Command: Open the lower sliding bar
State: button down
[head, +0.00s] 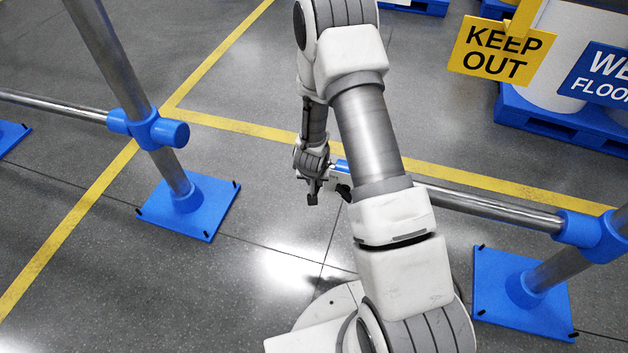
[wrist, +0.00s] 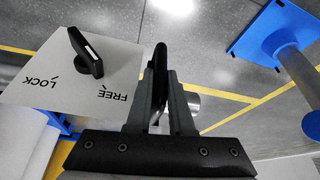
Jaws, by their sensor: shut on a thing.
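The lower sliding bar (head: 490,207) is a silver tube. Its right part runs through a blue collar (head: 578,228) on the right post. Its left end, with a blue piece (head: 342,165), is beside my gripper, well apart from the blue socket (head: 174,133) on the left post. My gripper (head: 313,196) is shut on an upright black handle (wrist: 160,72), which shows edge-on between the fingers in the wrist view. A pale plate (wrist: 60,98) marked LOCK and FREE carries a black knob (wrist: 88,52). The knob's near end points toward FREE. My arm hides part of the bar.
The posts stand on blue floor plates (head: 212,222) (head: 505,320). A yellow KEEP OUT sign (head: 500,50) and a blue floor sign (head: 600,75) are at the upper right, by a blue pallet (head: 560,125). The floor between the left post and my gripper is clear.

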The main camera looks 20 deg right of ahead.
jog(key=shift+d, duration=0.1)
jog(key=c, duration=0.8)
grip_release()
jog(key=p+v, duration=0.6)
jog(key=v, duration=1.1)
jog(key=shift+s+p, duration=0.15)
jog(key=shift+p, duration=0.15)
jog(key=shift+r, duration=0.2)
